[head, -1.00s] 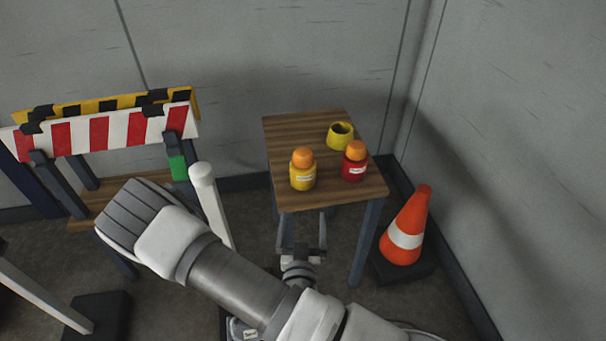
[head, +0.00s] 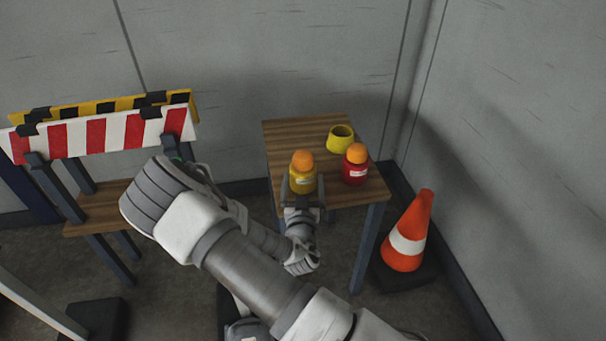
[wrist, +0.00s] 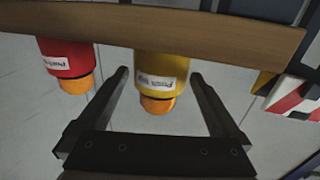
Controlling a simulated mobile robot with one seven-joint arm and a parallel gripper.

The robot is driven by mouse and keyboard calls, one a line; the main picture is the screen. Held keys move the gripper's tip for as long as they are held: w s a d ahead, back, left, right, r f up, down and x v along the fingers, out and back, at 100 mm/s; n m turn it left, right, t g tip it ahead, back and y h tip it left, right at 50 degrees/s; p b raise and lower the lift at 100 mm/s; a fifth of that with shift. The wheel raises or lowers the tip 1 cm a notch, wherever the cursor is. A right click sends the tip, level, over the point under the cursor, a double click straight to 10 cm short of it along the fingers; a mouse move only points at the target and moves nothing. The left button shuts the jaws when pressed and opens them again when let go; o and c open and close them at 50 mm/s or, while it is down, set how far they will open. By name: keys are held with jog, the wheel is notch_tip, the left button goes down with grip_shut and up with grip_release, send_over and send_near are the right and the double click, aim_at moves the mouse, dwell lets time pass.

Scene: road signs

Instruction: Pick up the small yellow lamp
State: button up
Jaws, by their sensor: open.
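The small yellow lamp (head: 302,175) has a yellow body with a white label and an orange top. It stands upright near the front left edge of the small wooden table (head: 290,130). My gripper (head: 303,184) is open at the table's front edge, with one finger on each side of the lamp. In the wrist view, which is upside down, the yellow lamp (wrist: 162,72) sits between and just beyond the fingertips of my open gripper (wrist: 160,76). I cannot tell whether the fingers touch it.
A red lamp (head: 355,168) with an orange top stands just right of the yellow one. A yellow cup-like ring (head: 340,140) sits behind them. A traffic cone (head: 408,235) stands right of the table; a striped barrier (head: 100,135) is at left.

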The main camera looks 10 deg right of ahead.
aim_at(303, 166)
jog(key=x, duration=0.3)
jog(key=shift+w+b, duration=0.25)
jog(key=shift+b, duration=0.05)
jog(key=shift+r, duration=0.1)
jog(key=c, duration=1.4)
jog(key=shift+r, duration=0.1)
jog(key=shift+r+p, duration=0.4)
jog(key=shift+r, duration=0.25)
notch_tip(303, 166, up, 3)
jog(key=shift+r+p, duration=0.1)
jog(key=shift+p, duration=0.6)
jog(key=s+d+r+p, duration=0.1)
jog(key=s+d+r, duration=0.1)
jog(key=s, duration=0.1)
jog(key=s+d+r, duration=0.2)
jog(key=s, duration=0.1)
jog(key=s+d+r+p, duration=0.1)
jog(key=s+d+r, duration=0.1)
jog(key=s, duration=0.1)
jog(key=shift+s+d+r+p, duration=0.15)
jog(key=shift+s+d+p, duration=0.1)
jog(key=shift+d+p, duration=0.1)
